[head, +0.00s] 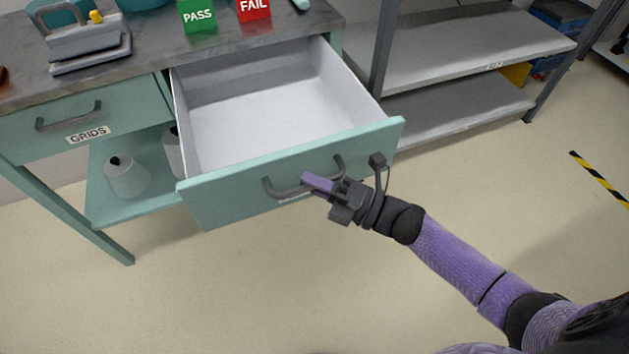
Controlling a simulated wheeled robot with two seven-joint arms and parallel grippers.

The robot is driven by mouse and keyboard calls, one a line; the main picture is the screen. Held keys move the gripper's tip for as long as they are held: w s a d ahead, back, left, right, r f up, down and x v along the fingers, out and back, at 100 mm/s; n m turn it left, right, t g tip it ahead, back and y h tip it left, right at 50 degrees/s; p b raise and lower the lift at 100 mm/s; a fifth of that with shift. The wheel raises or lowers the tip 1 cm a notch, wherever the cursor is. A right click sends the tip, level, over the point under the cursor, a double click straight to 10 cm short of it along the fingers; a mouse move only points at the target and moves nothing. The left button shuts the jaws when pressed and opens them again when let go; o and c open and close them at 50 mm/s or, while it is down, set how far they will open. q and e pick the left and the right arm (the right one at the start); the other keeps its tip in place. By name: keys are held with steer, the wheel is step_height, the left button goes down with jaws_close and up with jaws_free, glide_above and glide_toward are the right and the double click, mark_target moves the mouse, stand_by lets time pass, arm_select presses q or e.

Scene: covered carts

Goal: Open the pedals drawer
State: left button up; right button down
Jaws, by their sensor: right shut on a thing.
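A teal drawer (225,205) stands pulled well out from the workbench, and its pale grey inside looks empty. Its dark curved handle (280,192) is on the front panel. My right gripper (318,184) is at the handle, shut on it, with the arm coming in from the lower right. A label under the handle is mostly hidden by the gripper, so its words cannot be read. A second teal drawer labelled GRIDS (60,137) is closed at the left. My left gripper is not in view.
The bench top (150,75) holds a grey device (85,40), a green PASS block (197,16) and a red FAIL block (254,9). A lower shelf (115,208) holds grey cone-like items. A metal shelf rack (455,50) stands at the right. The floor in front is clear.

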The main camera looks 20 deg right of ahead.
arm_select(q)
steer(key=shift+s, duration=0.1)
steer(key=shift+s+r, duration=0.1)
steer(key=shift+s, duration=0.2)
arm_select(e)
steer(key=c, duration=0.6)
jaws_free()
steer(key=shift+d, duration=0.1)
arm_select(q)
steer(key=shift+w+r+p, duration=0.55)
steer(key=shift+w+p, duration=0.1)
steer(key=shift+p, duration=0.05)
arm_select(e)
steer(key=v, duration=1)
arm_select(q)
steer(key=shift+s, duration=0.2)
